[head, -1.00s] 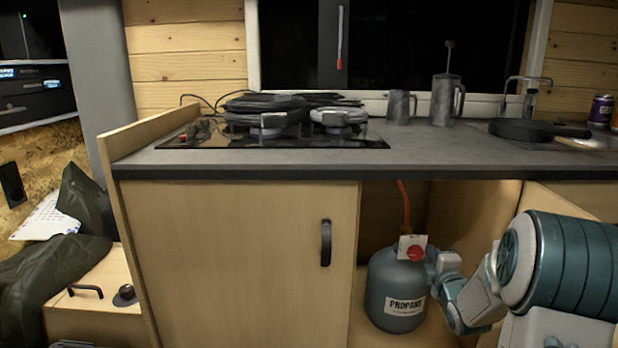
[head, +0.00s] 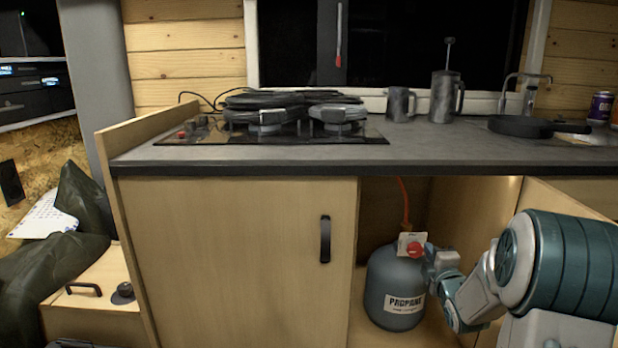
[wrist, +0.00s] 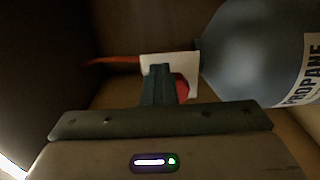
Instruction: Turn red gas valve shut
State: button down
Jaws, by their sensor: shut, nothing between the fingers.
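The red gas valve (head: 415,249) sits at the top of the grey propane cylinder (head: 393,290), in the open cupboard under the counter. A white tag (head: 405,240) is beside it, and an orange hose (head: 404,200) runs up from there. My gripper (head: 430,254) is right of the valve, close to it; the head view does not show clearly whether they touch. In the wrist view, my shut, empty fingers (wrist: 159,82) stand in front of the white tag and cover part of the red valve (wrist: 182,88).
The cupboard's closed door (head: 250,265) is left of the cylinder. The counter edge (head: 300,168) runs above my arm.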

jog(key=shift+a+f+b, duration=0.25)
jog(key=shift+f+b, duration=0.35)
jog(key=shift+b, duration=0.75)
jog(key=shift+f, duration=0.45)
jog(key=shift+a+f, duration=0.2)
jog(key=shift+d, duration=0.1)
jog(key=s+d, duration=0.1)
jog(key=s, duration=0.5)
jog(key=shift+f, duration=0.25)
dwell(0.4)
